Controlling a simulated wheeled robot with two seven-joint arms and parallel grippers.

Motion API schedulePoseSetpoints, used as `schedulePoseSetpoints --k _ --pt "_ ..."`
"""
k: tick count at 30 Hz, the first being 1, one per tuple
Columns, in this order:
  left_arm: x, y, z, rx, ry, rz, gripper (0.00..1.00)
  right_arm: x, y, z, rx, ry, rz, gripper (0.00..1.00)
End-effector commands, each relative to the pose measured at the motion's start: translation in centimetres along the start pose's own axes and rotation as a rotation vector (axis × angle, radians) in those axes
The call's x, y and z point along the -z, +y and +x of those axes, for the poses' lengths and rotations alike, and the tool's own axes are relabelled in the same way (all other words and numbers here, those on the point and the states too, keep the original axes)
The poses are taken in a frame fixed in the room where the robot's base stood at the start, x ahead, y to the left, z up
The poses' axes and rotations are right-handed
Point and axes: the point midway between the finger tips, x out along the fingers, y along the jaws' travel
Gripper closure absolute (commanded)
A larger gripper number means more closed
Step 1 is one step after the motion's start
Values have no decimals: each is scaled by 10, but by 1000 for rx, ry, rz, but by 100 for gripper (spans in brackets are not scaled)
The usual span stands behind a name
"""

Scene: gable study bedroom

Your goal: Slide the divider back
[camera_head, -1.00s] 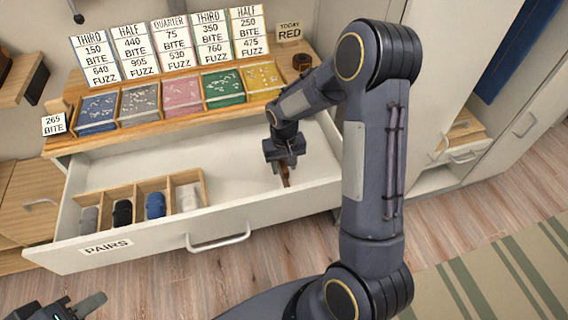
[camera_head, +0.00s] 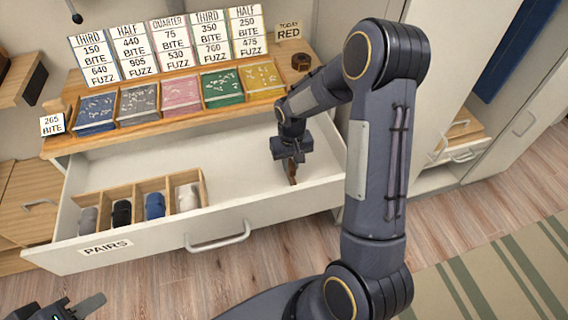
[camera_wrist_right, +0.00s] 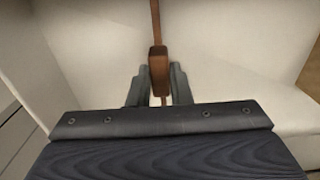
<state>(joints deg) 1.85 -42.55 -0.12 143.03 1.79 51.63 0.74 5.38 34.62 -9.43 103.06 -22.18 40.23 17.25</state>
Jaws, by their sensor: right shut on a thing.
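The brown wooden divider (camera_head: 292,174) stands in the right part of the open white drawer (camera_head: 240,180). My right gripper (camera_head: 290,158) reaches down into the drawer from above and is shut on it. In the right wrist view the divider (camera_wrist_right: 158,65) runs away from me between the two fingers of my right gripper (camera_wrist_right: 158,88). Its lower part is hidden by the gripper. My left gripper (camera_head: 75,309) is at the bottom left corner, mostly out of frame, and its jaw opening cannot be made out.
A wooden sock organiser (camera_head: 204,187) with several rolled pairs sits in the drawer's left part. Between it and the divider the drawer floor is bare. Above is a wooden top (camera_head: 150,125) with coloured trays and price cards. A tall white cabinet stands right.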

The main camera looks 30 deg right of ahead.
Motion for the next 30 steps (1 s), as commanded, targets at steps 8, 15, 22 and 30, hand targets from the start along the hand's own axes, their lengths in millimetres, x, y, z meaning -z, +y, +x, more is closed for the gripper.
schedulePoseSetpoints --k 8,15,22,30 --pt "-2 -2 4 0 0 0 64 0 73 0 -3 2 10 100" --pt "-3 -3 6 0 0 0 64 0 123 0 -3 1 6 100" --pt "-4 -3 7 0 0 0 64 0 145 -1 -2 1 3 100" --pt "-4 -3 7 0 0 0 64 0 148 -1 -2 1 0 100"
